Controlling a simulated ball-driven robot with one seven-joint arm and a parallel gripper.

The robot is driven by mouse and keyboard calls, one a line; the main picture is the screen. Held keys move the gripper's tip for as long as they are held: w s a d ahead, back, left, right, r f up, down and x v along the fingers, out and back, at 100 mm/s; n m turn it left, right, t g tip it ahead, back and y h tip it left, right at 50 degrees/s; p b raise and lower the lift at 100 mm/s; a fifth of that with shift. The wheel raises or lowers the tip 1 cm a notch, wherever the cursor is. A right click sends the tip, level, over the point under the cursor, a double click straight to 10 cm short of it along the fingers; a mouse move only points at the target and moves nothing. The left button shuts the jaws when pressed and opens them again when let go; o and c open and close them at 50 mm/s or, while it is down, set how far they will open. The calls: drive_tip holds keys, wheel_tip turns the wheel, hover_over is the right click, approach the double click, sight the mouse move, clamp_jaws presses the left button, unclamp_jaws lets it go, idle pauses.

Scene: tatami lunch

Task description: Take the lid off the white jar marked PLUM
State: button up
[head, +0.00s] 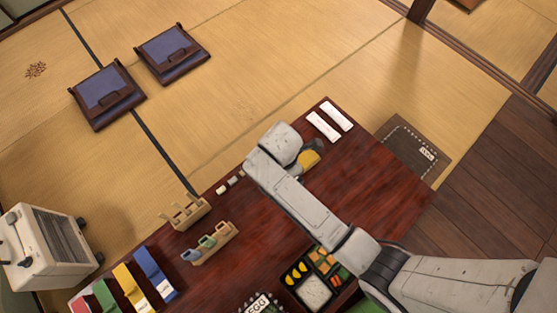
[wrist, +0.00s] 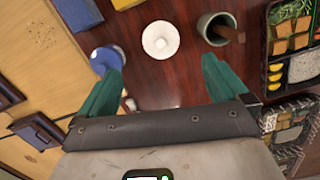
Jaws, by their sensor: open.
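A round white piece with a raised centre, seen from above, looks like a lidded jar (wrist: 160,41) and stands on the dark red table in the wrist view. No PLUM marking can be read on it. My gripper (wrist: 161,62) is open, with its two teal fingers spread wide and nothing between the tips. The white piece lies just beyond the fingertips, roughly midway between them, and I cannot tell the height gap. In the head view my arm covers this spot, and I cannot make out the jar there.
A blue round item (wrist: 104,60) sits close by the left finger. A grey-green cup (wrist: 215,28) with something brown in it stands beyond the right finger. Food boxes (wrist: 292,42) line the right side. White strips (head: 323,126) lie at the table's (head: 385,175) far end.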

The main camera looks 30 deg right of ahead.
drive_tip(key=f+b, duration=0.1)
drive_tip(key=f, duration=0.2)
drive_tip(key=f+b, duration=0.1)
drive_tip(key=f, duration=0.3)
drive_tip(key=d+f+b, duration=0.1)
drive_tip(key=f+b, duration=0.1)
drive_tip(key=f, duration=0.1)
drive_tip(key=shift+f, duration=0.25)
drive_tip(key=shift+c, duration=0.2)
drive_tip(key=c, duration=1.1)
